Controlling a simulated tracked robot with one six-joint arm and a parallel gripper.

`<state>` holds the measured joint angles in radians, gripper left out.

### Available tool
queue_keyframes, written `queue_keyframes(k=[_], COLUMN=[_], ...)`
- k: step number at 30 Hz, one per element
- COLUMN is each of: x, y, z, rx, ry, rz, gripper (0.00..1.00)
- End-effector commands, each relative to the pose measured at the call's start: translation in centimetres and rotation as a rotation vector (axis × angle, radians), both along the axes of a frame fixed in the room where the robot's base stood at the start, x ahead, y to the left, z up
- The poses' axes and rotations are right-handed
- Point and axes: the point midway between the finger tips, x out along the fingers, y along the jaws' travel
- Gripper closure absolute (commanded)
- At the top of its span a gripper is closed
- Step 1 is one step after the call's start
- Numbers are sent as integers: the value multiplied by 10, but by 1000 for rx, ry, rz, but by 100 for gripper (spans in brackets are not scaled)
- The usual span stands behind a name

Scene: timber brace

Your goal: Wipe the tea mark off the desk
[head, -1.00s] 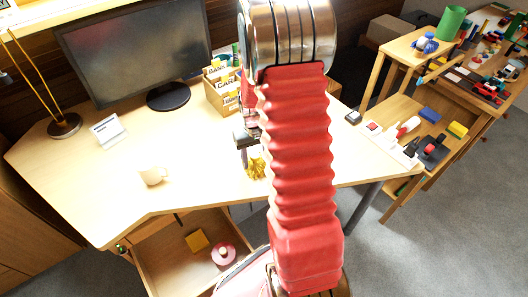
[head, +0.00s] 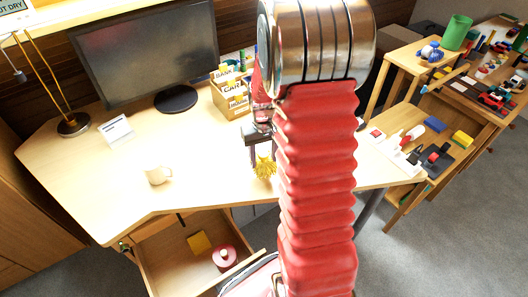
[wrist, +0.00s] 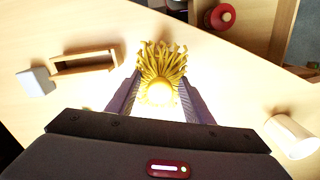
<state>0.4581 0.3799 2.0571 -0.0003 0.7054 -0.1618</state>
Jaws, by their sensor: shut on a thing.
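My gripper (wrist: 160,100) is shut on a yellow fringed cloth-like bundle (wrist: 162,68), whose loose strands spread out beyond the fingertips. In the head view, the bundle (head: 264,168) hangs under my gripper (head: 260,150) near the desk's front edge; I cannot tell whether it touches the top. The light wooden desk (head: 210,185) spreads to the left of my arm. I see no tea mark in either view; my arm and the bundle hide part of the desk top.
A cream mug (head: 158,174) stands left of my gripper. A monitor (head: 150,50), a card box (head: 232,97) and a small white sign (head: 116,130) stand behind. An open drawer (head: 170,262) juts out in front. A small wooden tray (wrist: 85,62) and pale block (wrist: 36,82) lie nearby.

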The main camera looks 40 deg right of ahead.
Motion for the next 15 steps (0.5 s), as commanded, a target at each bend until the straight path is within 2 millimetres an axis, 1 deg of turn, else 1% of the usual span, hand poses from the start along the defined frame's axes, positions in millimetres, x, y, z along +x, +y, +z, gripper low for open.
queue_keyframes(k=[3, 6, 10, 15], x=[1, 1, 1, 1], y=[0, 1, 1, 1], z=[12, 19, 25, 26], rx=[-2, -1, 0, 0], ry=[-3, -3, -1, -1], rz=[2, 3, 4, 4], gripper=[81, 81, 82, 82])
